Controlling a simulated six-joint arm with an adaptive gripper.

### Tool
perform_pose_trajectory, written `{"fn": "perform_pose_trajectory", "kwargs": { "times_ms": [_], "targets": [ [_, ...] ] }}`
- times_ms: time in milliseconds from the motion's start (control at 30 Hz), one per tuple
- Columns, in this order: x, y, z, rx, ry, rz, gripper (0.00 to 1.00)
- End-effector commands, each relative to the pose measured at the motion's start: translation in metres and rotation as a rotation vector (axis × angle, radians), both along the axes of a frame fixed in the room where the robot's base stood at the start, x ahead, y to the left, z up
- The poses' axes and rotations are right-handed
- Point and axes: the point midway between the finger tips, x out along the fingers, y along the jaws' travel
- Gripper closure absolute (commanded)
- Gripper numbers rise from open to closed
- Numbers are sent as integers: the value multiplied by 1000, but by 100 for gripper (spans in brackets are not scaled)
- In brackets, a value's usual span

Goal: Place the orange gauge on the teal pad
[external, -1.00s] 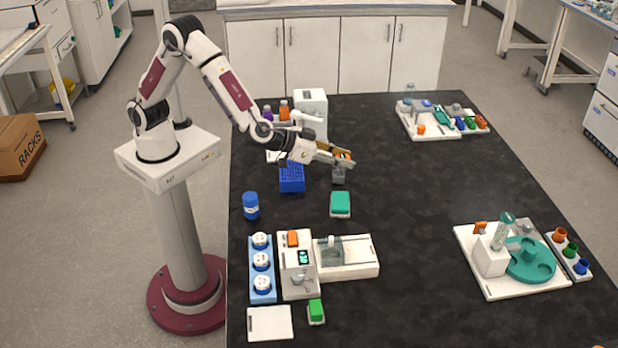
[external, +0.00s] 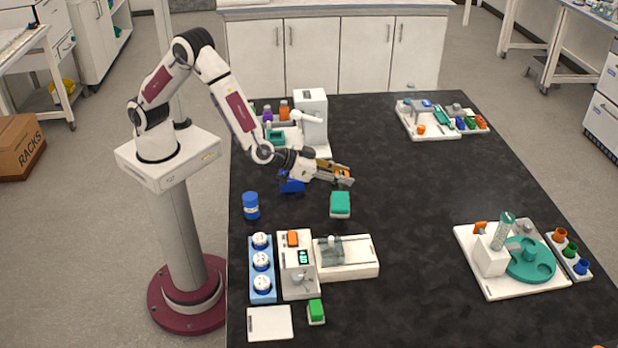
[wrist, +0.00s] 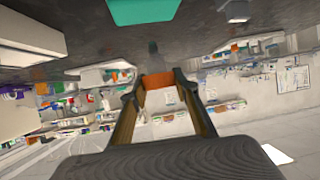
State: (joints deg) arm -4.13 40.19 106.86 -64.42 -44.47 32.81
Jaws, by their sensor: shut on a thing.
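My gripper (external: 346,177) is shut on the orange gauge (external: 342,173), holding it above the dark bench. In the wrist view the orange gauge (wrist: 157,80) sits between the tips of both fingers (wrist: 155,88); its lower part is hard to make out. The teal pad (external: 340,204) lies on the bench, just below the gripper in the external picture. The teal pad (wrist: 142,10) also shows at the top edge of the wrist view, cut off. The gauge appears apart from the pad; its exact height is unclear.
A blue rack (external: 291,186) is partly hidden by my gripper. A blue jar (external: 251,206) stands left of the pad. A white machine with a basin (external: 346,257) lies in front, and a white dispenser (external: 313,118) stands behind. The bench right of the pad is clear.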

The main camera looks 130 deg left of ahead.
Motion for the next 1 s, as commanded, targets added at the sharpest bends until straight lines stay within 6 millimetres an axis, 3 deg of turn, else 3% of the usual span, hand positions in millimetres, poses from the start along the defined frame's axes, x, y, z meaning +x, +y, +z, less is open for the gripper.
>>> {"fn": "perform_pose_trajectory", "kwargs": {
  "times_ms": [400, 900, 933, 1000],
  "targets": [
    [0, 0, -34, -1, 1, 0, 92],
    [0, 0, -39, 1, 1, 0, 92],
    [0, 0, -39, 1, 1, 0, 68],
    [0, 0, -39, 1, 1, 0, 53]
  ]
}}
